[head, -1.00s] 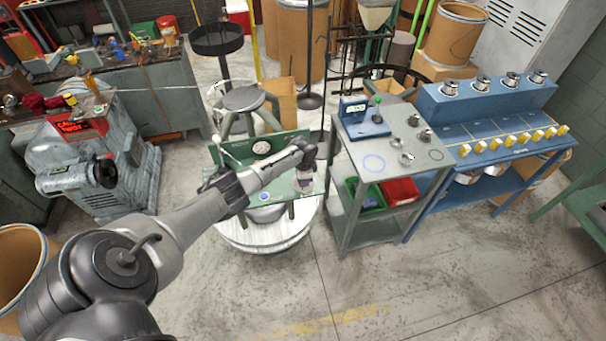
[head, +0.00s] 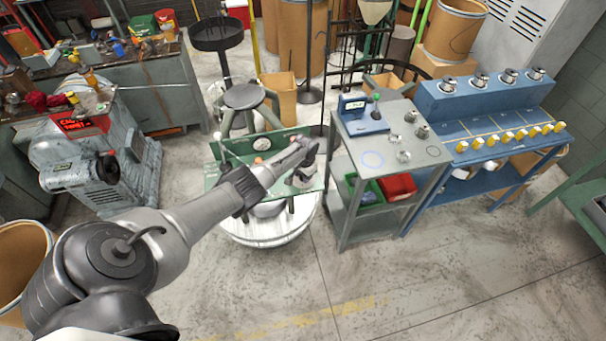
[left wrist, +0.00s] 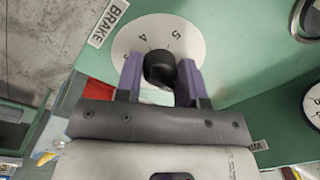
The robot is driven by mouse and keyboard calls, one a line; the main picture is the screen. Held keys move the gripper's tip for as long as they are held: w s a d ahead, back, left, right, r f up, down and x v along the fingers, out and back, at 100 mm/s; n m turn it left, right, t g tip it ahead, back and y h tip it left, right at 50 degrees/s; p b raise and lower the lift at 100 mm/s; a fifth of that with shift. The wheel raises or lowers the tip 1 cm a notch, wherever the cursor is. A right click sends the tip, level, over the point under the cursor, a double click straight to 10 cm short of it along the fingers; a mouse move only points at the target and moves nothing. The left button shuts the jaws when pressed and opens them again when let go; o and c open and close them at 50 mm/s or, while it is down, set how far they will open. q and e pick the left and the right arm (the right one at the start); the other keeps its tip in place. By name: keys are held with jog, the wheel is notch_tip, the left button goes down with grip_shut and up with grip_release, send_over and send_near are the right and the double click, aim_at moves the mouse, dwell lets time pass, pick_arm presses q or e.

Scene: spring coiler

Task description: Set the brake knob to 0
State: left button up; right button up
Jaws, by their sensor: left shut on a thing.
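The brake knob (left wrist: 160,68) is black and round, set on a white dial (left wrist: 185,32) with printed numbers; 4 and 5 are readable. A label reading BRAKE (left wrist: 108,22) sits beside the dial on the green panel (left wrist: 240,60). In the left wrist view my left gripper (left wrist: 159,76) has its two purple fingers on either side of the knob, shut on it. I cannot make out a pointer mark on the knob. In the head view my left gripper (head: 306,165) is at the right part of the green panel (head: 225,152), and the knob is hidden. My right gripper is out of view.
A grey stool (head: 244,97) stands behind the panel. A grey cart (head: 432,153) with green and red bins is close on the right, beside a blue bench (head: 480,128). The floor in front (head: 400,280) is clear.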

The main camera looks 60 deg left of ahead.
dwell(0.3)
pick_arm(q)
jog(key=o, duration=0.9)
notch_tip(320, 180, up, 6)
jog(key=p, duration=0.3)
jog(key=shift+d+f, duration=0.1)
jog(key=shift+d, duration=0.05)
jog(key=shift+w+d+r+p, duration=0.15)
jog(key=shift+r+p, duration=0.15)
jog(key=shift+r, duration=1.7)
jog(key=shift+s+d+r+p, duration=0.1)
jog(key=shift+r+p, duration=0.15)
jog(key=shift+r, duration=1.75)
jog(key=shift+a, duration=0.1)
